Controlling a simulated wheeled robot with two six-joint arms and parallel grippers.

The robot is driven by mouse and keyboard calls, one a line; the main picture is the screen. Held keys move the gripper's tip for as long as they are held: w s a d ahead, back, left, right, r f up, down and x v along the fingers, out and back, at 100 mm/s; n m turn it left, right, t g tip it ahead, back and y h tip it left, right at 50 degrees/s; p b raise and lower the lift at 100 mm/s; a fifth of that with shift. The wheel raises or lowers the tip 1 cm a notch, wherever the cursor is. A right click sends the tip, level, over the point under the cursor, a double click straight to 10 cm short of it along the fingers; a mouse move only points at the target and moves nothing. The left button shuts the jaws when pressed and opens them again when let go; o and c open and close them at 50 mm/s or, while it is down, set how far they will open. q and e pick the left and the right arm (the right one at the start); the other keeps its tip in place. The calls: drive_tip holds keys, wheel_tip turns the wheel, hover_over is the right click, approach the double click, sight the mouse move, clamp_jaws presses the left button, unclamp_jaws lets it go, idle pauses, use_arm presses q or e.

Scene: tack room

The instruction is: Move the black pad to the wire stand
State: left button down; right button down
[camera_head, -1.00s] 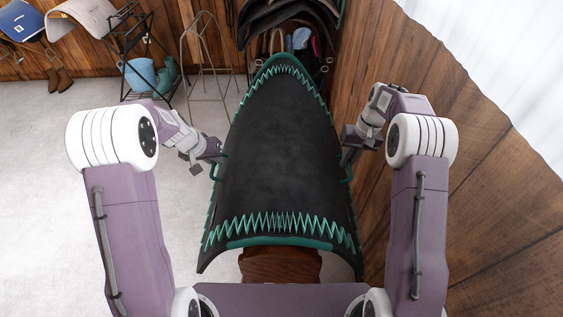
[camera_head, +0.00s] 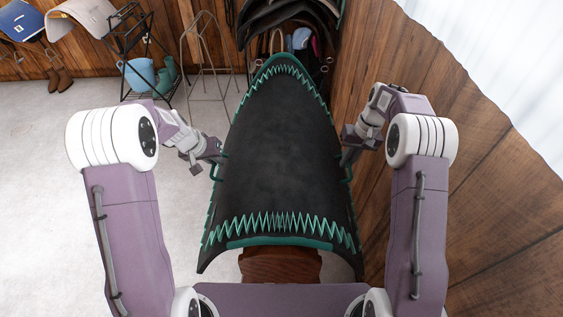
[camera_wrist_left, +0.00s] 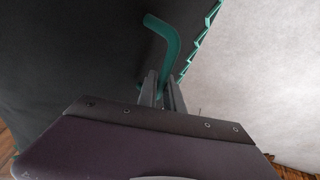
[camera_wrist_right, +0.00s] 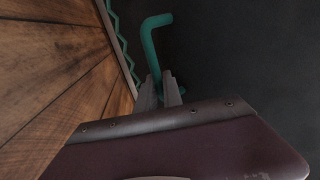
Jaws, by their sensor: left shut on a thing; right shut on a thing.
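The black pad (camera_head: 283,150), with green zigzag stitching and green edging, spreads in front of me in the head view, its rounded end pointing away. My left gripper (camera_head: 218,158) is shut on a green handle (camera_wrist_left: 168,42) at the pad's left edge. My right gripper (camera_head: 347,160) is shut on the matching green handle (camera_wrist_right: 151,42) at the right edge. The wire stand (camera_head: 204,58), a thin open frame on the floor, stands beyond the pad to the left. The pad is apart from it.
A brown wooden piece (camera_head: 280,266) shows under the pad's near edge. A black rack (camera_head: 133,45) with a blue bucket (camera_head: 139,75) stands left of the wire stand. Dark saddlery (camera_head: 290,20) hangs behind the pad.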

use_arm(q)
drive_tip(key=shift+r, duration=0.15)
use_arm(e)
drive_tip(key=shift+r, duration=0.15)
